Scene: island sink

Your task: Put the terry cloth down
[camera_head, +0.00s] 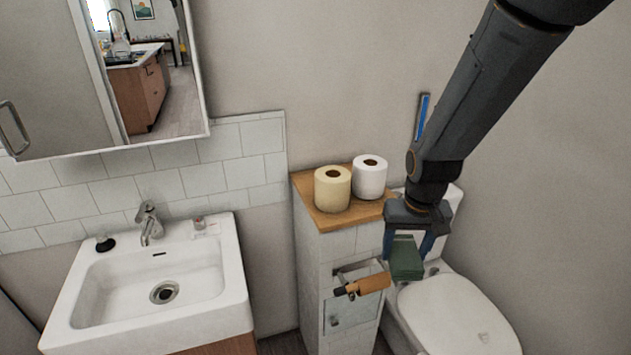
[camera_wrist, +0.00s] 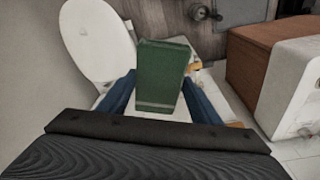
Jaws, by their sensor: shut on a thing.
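The terry cloth (camera_head: 406,258) is a folded dark green piece. It hangs between the blue fingers of my gripper (camera_head: 415,245), which is shut on it. In the head view the cloth is in front of the toilet tank and beside the tiled cabinet. In the wrist view the cloth (camera_wrist: 163,75) stands out between the two fingers (camera_wrist: 160,100), with a pale band near its lower edge. It appears held in the air, touching no surface that I can make out. The gripper hides part of the toilet.
A white toilet (camera_head: 455,310) with its lid down is below and right. A narrow tiled cabinet has a wooden top (camera_head: 328,222) bearing a yellow roll (camera_head: 332,190) and a white roll (camera_head: 370,178). A brown roll (camera_head: 372,284) sticks out from its front. A sink (camera_head: 150,285) stands left.

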